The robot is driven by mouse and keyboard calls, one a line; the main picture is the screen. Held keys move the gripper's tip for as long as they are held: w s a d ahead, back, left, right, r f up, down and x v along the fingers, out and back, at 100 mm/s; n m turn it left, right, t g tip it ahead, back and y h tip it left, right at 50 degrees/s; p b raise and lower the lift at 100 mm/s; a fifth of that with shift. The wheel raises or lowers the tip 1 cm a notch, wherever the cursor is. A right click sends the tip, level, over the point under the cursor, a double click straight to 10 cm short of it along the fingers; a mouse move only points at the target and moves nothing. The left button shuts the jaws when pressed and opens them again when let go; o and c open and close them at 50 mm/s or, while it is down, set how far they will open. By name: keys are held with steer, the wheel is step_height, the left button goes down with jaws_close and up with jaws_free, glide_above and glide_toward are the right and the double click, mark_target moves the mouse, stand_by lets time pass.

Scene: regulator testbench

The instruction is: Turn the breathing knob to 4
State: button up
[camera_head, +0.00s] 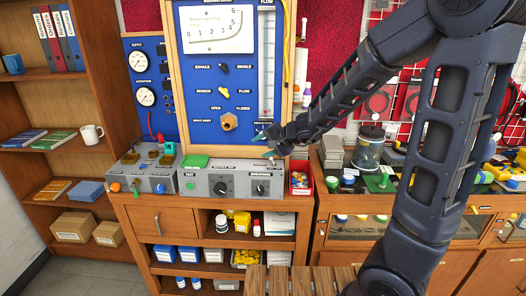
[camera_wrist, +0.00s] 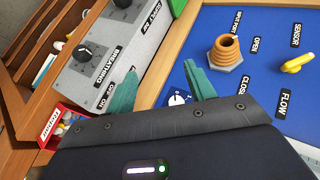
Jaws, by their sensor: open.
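My gripper (camera_head: 266,144) is open with teal fingers, above the box and in front of the blue panel's lower edge. In the wrist view my gripper (camera_wrist: 160,88) is empty between its fingers, and the knob lies apart from them, to the left.
A second black knob (camera_head: 220,188) sits left on the same box. The blue panel (camera_head: 205,80) with valves and a gauge rises behind. A red bin (camera_head: 300,185) stands right of the box. A smaller grey box (camera_head: 150,177) stands left. Open room lies before the box.

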steer(key=s+a+f+n+g+h, duration=0.2)
steer(key=s+a+f+n+g, duration=0.15)
steer(key=s+f+n, duration=0.4)
steer(key=s+a+f+n+g+h, duration=0.2)
steer(key=s+f+n+g, duration=0.35)
steer(key=s+n, duration=0.3)
steer(key=s+d+f+n+h, duration=0.3)
steer(key=d+f+n+h, duration=0.3)
steer(key=n, duration=0.4)
steer(key=s+d+f+n+h, duration=0.4)
steer(key=d+n+h, duration=0.4)
steer(key=n, duration=0.2)
steer(key=n+t+y, duration=0.4)
steer(key=n+t, duration=1.6)
steer(key=n, duration=0.8)
glide_toward(259, 192)
steer(key=x, duration=0.8)
steer(key=shift+w+d, duration=0.1)
steer(key=shift+w, duration=0.25)
